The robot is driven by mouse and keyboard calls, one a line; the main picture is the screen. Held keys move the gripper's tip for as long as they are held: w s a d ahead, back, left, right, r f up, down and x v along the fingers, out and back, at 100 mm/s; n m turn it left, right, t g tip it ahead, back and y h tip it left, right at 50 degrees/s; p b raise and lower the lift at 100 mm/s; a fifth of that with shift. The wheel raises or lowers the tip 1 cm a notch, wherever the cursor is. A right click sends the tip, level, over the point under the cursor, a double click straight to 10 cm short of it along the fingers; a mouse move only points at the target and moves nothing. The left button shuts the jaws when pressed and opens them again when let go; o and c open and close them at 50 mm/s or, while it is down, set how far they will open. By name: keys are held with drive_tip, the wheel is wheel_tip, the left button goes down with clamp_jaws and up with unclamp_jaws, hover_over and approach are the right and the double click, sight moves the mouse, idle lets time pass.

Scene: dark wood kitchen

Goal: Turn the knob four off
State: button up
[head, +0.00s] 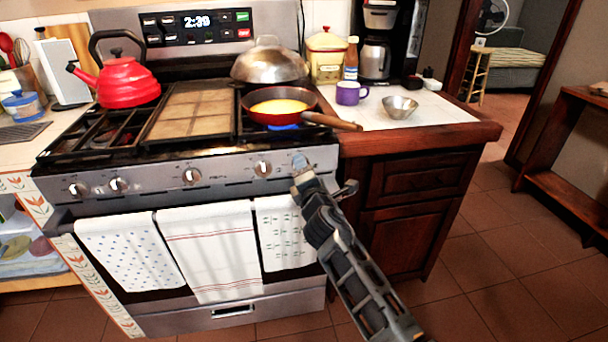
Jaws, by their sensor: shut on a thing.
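The stove's front panel (225,176) carries a row of round silver knobs, including the far left knob (78,190), the one beside it (118,185), the middle knob (191,176) and one right of the middle (262,169). My gripper (300,164) reaches up from the lower right to the panel's right end. It is shut on the rightmost knob, which its fingers mostly hide, so the knob's angle cannot be told. A blue flame (284,127) shows under the red frying pan (282,106) on the front right burner.
The pan's wooden handle (332,121) sticks out to the right above my gripper. A red kettle (122,80) and a domed lid (268,62) stand on the stove. Towels (211,250) hang on the oven handle below. A purple mug (350,93) and metal bowl (399,106) sit on the right counter.

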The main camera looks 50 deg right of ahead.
drive_tip(key=m+b, duration=0.3)
drive_tip(key=m, duration=0.1)
drive_tip(key=m+b, duration=0.2)
drive_tip(key=m, duration=0.3)
drive_tip(key=m+b, duration=0.3)
drive_tip(key=m, duration=0.1)
drive_tip(key=shift+f+b, duration=0.3)
drive_tip(key=shift+f, duration=0.1)
drive_tip(key=shift+m, duration=0.5)
drive_tip(key=o, duration=1.1)
drive_tip(key=shift+r, duration=0.1)
drive_tip(key=shift+c, duration=0.2)
drive_tip(key=v, duration=0.7)
drive_tip(key=shift+s+a, duration=0.25)
drive_tip(key=shift+s, duration=0.1)
